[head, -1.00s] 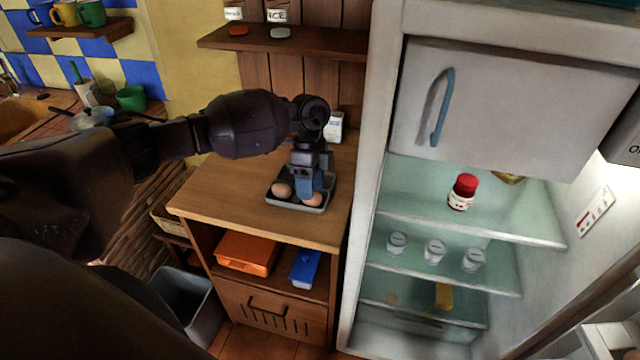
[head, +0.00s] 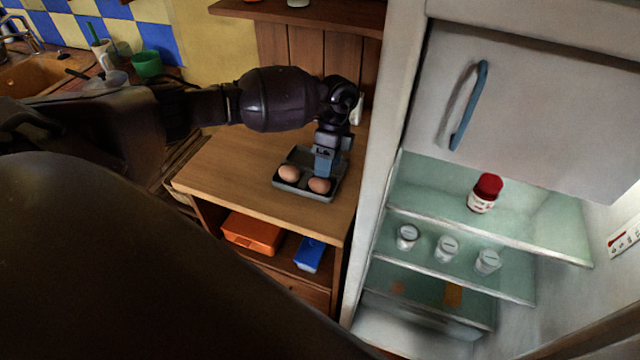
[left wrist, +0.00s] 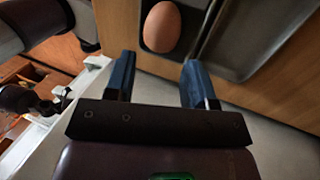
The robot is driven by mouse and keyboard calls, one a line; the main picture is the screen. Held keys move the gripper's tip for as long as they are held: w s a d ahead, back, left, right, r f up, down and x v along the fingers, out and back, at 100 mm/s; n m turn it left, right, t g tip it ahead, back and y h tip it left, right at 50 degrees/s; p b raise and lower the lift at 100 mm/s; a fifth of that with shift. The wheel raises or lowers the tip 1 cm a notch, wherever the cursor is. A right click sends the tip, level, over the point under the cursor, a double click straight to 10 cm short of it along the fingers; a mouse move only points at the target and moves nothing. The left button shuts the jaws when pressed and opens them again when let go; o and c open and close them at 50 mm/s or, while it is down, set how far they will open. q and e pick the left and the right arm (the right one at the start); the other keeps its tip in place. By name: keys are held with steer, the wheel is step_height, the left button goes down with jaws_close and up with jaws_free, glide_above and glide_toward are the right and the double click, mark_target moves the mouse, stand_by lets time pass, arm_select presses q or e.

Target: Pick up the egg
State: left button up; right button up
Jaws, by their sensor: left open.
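Two brown eggs lie in a grey tray (head: 307,192) on the wooden counter: a left egg (head: 289,173) and a right egg (head: 319,185). My left gripper (head: 324,170) is over the tray, just behind the right egg in the head view. In the left wrist view one egg (left wrist: 161,27) lies in the tray (left wrist: 262,35), beyond the open blue fingers (left wrist: 160,72) and roughly in line with the gap between them. The gripper holds nothing. The other egg is not in the left wrist view. My right gripper is not in view.
An open fridge (head: 395,230) stands right of the counter (head: 225,165), with a red-capped jar (head: 484,194) and several small jars on its shelves. An orange box (head: 252,232) and a blue box (head: 310,254) sit under the countertop. The counter's left part is clear.

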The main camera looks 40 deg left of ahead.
mark_target(322, 179)
arm_select(q)
steer(key=shift+a+x, duration=0.15)
steer(key=shift+x, duration=1.15)
steer(key=shift+a+x, duration=0.15)
steer(key=shift+x, duration=1.15)
steer(key=shift+c, duration=1.4)
step_height(322, 179, up, 20)
steer(key=shift+r, duration=0.1)
